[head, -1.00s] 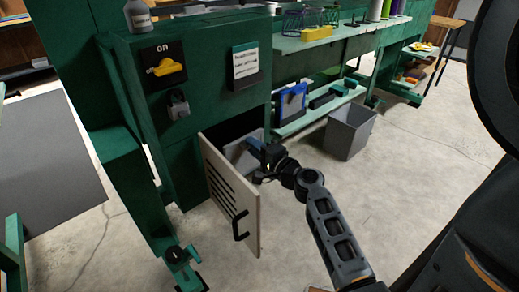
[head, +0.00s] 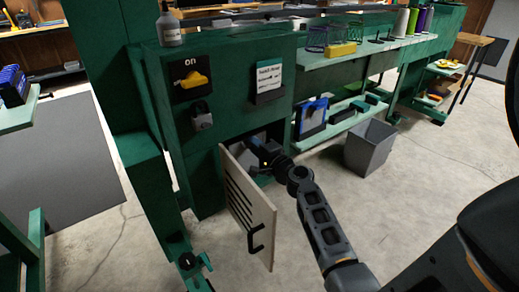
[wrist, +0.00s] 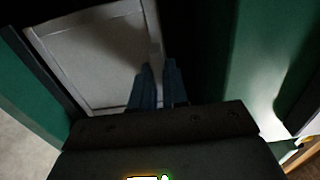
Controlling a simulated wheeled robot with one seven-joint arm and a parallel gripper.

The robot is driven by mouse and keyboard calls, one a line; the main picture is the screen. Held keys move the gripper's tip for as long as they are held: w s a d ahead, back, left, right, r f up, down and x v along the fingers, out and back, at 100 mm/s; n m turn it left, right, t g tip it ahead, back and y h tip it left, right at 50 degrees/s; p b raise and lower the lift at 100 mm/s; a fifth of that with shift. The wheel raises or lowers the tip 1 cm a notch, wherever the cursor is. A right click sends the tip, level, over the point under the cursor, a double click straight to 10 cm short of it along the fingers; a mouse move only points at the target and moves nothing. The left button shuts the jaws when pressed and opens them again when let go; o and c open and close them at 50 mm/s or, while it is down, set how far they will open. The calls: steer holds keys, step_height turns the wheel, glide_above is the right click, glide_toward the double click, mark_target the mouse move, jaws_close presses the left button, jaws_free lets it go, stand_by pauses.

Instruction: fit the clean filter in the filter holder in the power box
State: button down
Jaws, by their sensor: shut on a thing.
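The power box (head: 215,150) is the green cabinet, and its pale slotted door (head: 250,208) stands open. My gripper (head: 256,146) is at the box opening, partly inside it. In the wrist view its two blue fingers (wrist: 158,72) are close together, shut on the right edge of a pale grey framed panel (wrist: 95,58), which looks like the clean filter. The panel lies tilted ahead of and left of the fingers. The filter holder cannot be made out in the dark inside. Whether the panel touches it cannot be told.
A yellow switch (head: 193,82), a padlock (head: 201,115) and a notice (head: 268,78) are on the box front. A blue-framed item (head: 311,117) stands on the low shelf at right. A grey bin (head: 370,146) stands on the floor. The door is close left of my arm.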

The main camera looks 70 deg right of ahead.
steer(key=shift+w+d, duration=0.25)
steer(key=shift+w, duration=0.15)
steer(key=shift+w+d+f, duration=0.1)
steer(key=shift+w+f, duration=0.1)
steer(key=shift+f+b, duration=1.15)
steer(key=shift+b, duration=0.35)
steer(key=shift+f+b, duration=0.3)
steer(key=shift+b, duration=0.15)
steer(key=c, duration=1.1)
jaws_free()
steer(key=shift+s, duration=0.1)
steer(key=shift+o, duration=0.2)
steer(key=v, duration=0.7)
steer(key=shift+s+a, duration=0.25)
steer(key=shift+s, duration=0.1)
